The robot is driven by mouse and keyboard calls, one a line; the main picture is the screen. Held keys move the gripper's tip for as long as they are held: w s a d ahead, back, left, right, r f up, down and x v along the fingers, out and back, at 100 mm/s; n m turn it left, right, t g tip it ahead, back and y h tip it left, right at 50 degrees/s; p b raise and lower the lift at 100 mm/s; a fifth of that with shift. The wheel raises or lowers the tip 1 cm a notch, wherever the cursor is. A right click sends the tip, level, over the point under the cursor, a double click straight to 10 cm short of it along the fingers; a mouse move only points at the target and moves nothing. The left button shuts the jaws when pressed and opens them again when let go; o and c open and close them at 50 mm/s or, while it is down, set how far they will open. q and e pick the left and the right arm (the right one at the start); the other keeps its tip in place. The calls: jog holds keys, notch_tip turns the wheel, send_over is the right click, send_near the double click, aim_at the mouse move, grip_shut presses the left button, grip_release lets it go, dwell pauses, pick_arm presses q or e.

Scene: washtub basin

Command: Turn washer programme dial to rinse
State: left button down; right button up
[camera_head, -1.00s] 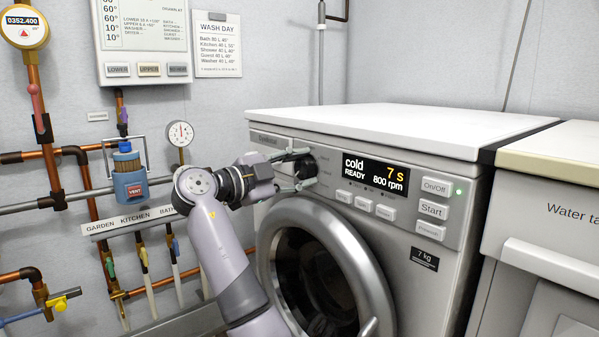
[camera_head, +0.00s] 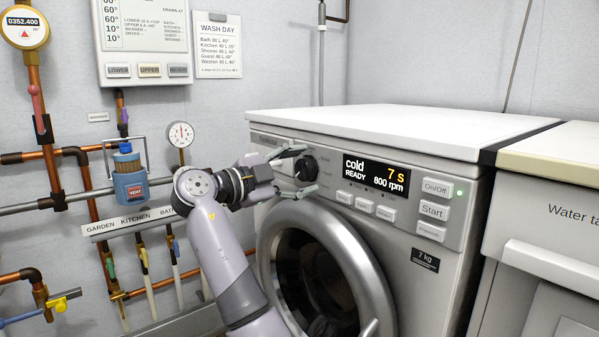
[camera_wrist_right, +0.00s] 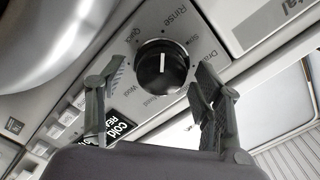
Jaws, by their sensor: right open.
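The black round programme dial (camera_head: 307,168) is on the washer's (camera_head: 440,262) front panel, left of the display (camera_head: 376,173). The display reads cold, READY, 7 s, 800 rpm. My right gripper (camera_head: 304,170) is open at the dial, one finger above and one below it. In the right wrist view the dial (camera_wrist_right: 161,68) shows between the spread fingers (camera_wrist_right: 154,72), with gaps on both sides. Its white mark stands upright there, towards the side with the Quick and Rinse labels. I cannot tell exactly which label it meets. My left gripper is out of view.
Buttons (camera_head: 434,209) sit right of the display, with a green light beside them. The round door (camera_head: 368,275) is below the dial. Copper pipes, valves and a blue canister (camera_head: 130,178) are on the left wall. A second appliance (camera_head: 545,220) stands at right.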

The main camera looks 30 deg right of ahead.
jog(key=a, duration=1.2)
jog(key=shift+s, duration=0.45)
